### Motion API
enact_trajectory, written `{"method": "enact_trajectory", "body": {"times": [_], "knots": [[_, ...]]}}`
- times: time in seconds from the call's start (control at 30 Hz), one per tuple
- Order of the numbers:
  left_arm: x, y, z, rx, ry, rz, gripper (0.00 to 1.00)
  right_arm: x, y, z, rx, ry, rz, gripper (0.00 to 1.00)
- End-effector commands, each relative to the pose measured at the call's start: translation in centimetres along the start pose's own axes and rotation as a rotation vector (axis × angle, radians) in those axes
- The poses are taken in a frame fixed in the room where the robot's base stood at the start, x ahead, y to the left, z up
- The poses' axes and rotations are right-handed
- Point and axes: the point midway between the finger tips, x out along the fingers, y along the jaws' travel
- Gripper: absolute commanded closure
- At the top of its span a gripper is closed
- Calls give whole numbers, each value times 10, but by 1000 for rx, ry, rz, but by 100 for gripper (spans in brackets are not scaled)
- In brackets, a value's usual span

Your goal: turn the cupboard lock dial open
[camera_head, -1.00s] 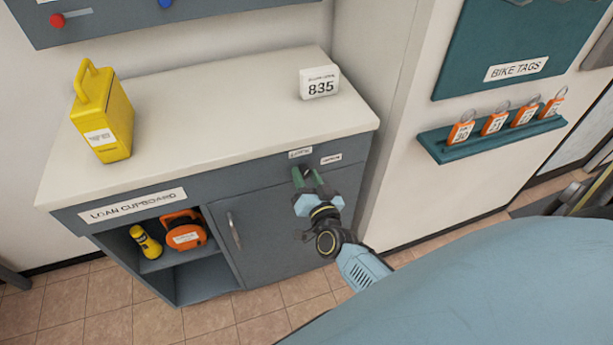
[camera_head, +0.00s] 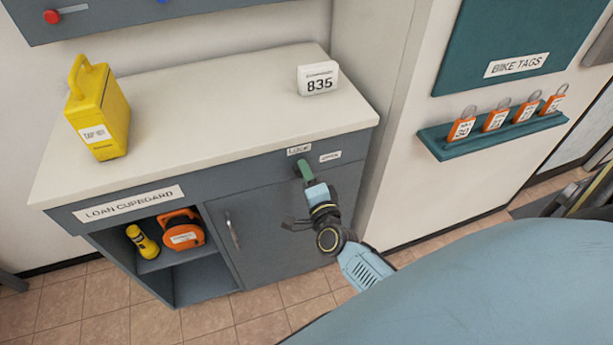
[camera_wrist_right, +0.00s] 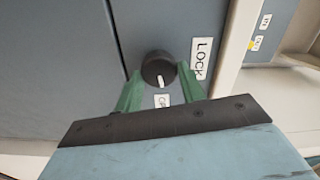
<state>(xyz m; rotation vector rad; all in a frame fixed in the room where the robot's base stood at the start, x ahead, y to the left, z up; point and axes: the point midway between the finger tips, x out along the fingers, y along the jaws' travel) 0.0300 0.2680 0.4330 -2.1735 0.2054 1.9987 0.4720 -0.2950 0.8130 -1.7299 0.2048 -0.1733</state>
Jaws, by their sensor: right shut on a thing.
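The lock dial (camera_wrist_right: 158,66) is a round black knob with a white mark on the grey cupboard (camera_head: 262,215) front. In the right wrist view its mark points down toward the small, partly hidden OPEN label (camera_wrist_right: 162,100); the LOCK label (camera_wrist_right: 200,58) is to its right. In the head view the LOCK label (camera_head: 299,150) sits above the dial area and the OPEN label (camera_head: 330,156) to the right. My right gripper (camera_head: 304,170) has its green fingers shut on the dial, one on each side. The gripper largely hides the dial in the head view. My left gripper is not in view.
A yellow box (camera_head: 98,115) and a white 835 sign (camera_head: 318,78) stand on the countertop (camera_head: 215,105). The open shelf holds a yellow torch (camera_head: 143,242) and an orange item (camera_head: 181,231). A teal rack (camera_head: 490,135) with orange tags juts from the wall at right.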

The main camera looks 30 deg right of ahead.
Motion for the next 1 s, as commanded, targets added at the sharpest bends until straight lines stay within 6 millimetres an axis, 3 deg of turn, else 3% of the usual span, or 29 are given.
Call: {"method": "enact_trajectory", "body": {"times": [0.4,0.9,0.93,1.0], "knots": [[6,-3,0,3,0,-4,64,0,1,0,167,-1,1,83],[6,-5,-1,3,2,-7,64,0,1,0,186,0,1,83],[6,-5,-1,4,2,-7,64,0,1,0,186,0,1,59],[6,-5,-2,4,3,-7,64,0,1,0,186,0,1,50]]}}
